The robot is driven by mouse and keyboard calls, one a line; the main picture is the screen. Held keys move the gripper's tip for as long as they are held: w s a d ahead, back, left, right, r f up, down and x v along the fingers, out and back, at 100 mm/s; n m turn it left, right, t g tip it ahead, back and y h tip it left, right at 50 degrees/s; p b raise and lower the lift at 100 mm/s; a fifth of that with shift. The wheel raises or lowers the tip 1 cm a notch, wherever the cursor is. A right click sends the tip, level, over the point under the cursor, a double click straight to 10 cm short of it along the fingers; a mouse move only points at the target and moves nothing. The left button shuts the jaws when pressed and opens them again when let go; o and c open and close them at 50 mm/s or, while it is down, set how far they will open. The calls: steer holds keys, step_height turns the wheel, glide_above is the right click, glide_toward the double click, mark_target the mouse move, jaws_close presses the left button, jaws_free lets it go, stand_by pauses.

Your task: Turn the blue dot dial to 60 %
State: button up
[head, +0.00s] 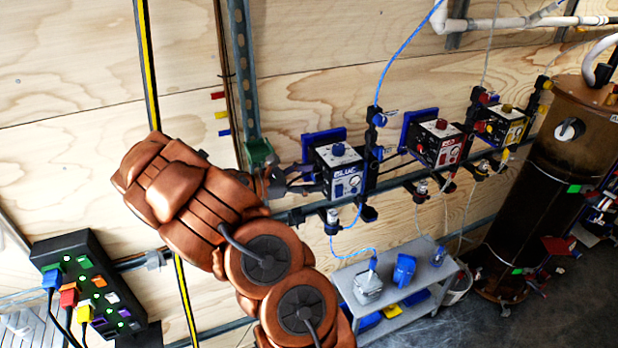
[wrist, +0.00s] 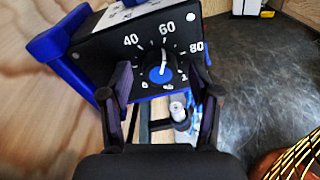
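The blue dot dial (wrist: 161,74) shows in the wrist view on a dark panel with white numbers 40, 60 and 80. Its white pointer points nearly straight up, close to the 60 mark. My gripper (wrist: 160,88) is open, one finger on each side of the dial; I see gaps between the fingers and the knob. In the head view, the box labelled BLUE (head: 345,172) is on the wall rail, and my gripper (head: 294,178) is at its left side. The dial is hidden in that view.
A red-labelled box (head: 438,146) and a yellow one (head: 505,124) are mounted farther right. A grey cart (head: 425,280) stands below. A black panel with colored switches (head: 88,285) is at lower left, and a brown tank (head: 530,190) at right.

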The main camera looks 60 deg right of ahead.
steer(key=v, duration=1.2)
stand_by(0.6)
steer(key=s+a+r+m+t+y, duration=0.1)
steer(key=s+a+r+m+y, duration=0.15)
steer(key=s+a, duration=0.3)
steer(key=s+a+r+m+t+y, duration=0.1)
steer(key=s+a+m+y, duration=0.25)
steer(key=s, duration=0.25)
steer(key=s+a+f+m+t+y, duration=0.1)
steer(key=s+a+t+y, duration=0.2)
steer(key=a, duration=0.8)
steer(key=s+a+f+m+t+y, duration=0.1)
steer(key=s+a+t+y, duration=0.2)
steer(key=s+a, duration=0.4)
steer(key=a+y, duration=0.1)
steer(key=a, duration=0.4)
steer(key=shift+a+y, duration=0.2)
steer(key=shift+y, duration=0.1)
